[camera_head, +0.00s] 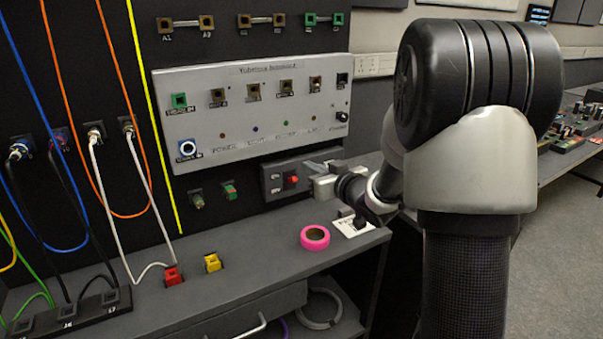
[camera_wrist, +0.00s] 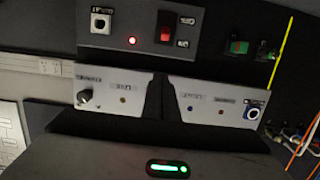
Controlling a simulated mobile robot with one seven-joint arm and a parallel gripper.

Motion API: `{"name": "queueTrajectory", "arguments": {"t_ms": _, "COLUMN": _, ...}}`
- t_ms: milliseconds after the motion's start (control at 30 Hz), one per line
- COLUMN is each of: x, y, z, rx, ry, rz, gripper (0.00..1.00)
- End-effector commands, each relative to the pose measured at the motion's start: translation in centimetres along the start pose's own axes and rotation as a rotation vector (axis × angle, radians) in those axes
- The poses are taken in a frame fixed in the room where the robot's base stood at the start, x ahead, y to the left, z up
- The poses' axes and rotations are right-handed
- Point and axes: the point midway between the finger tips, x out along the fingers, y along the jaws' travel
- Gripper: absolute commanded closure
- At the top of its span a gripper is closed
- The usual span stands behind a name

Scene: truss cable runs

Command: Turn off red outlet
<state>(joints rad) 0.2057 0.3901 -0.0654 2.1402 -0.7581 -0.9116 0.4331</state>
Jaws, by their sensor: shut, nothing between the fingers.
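A dark grey outlet box with a red rocker switch (camera_head: 291,181) is mounted low on the black wall, under the large grey panel. In the wrist view the red switch (camera_wrist: 165,27) is near the top, between a small lit red light (camera_wrist: 131,40) and two labels. A round socket in a white square plate (camera_wrist: 100,20) is on the same box. My gripper (camera_head: 318,168) is shut and empty, at the right end of the box, close in front of it. It hides that end in the head view. I cannot tell whether it touches the box.
The large grey panel (camera_head: 225,110) has several sockets and a knob. A pink tape roll (camera_head: 315,237), a yellow block (camera_head: 212,262) and a red block (camera_head: 173,276) with a white cable are on the shelf. Cables hang at the left. A green light (camera_wrist: 168,168) glows in the wrist view.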

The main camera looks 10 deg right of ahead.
Motion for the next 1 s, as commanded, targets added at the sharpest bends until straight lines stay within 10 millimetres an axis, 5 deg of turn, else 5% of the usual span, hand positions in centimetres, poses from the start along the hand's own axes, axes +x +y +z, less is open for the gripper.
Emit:
{"name": "queueTrajectory", "arguments": {"t_ms": 500, "x": 9.8, "y": -0.1, "z": 0.2, "rx": 0.000, "ry": 0.000, "rz": -0.002, "gripper": 1.00}}
{"name": "queueTrajectory", "arguments": {"t_ms": 700, "x": 8.8, "y": 0.0, "z": 3.1, "rx": 0.002, "ry": -0.005, "rz": 0.001, "gripper": 1.00}}
{"name": "queueTrajectory", "arguments": {"t_ms": 1000, "x": 8.3, "y": 0.0, "z": 3.9, "rx": 0.000, "ry": -0.001, "rz": 0.001, "gripper": 1.00}}
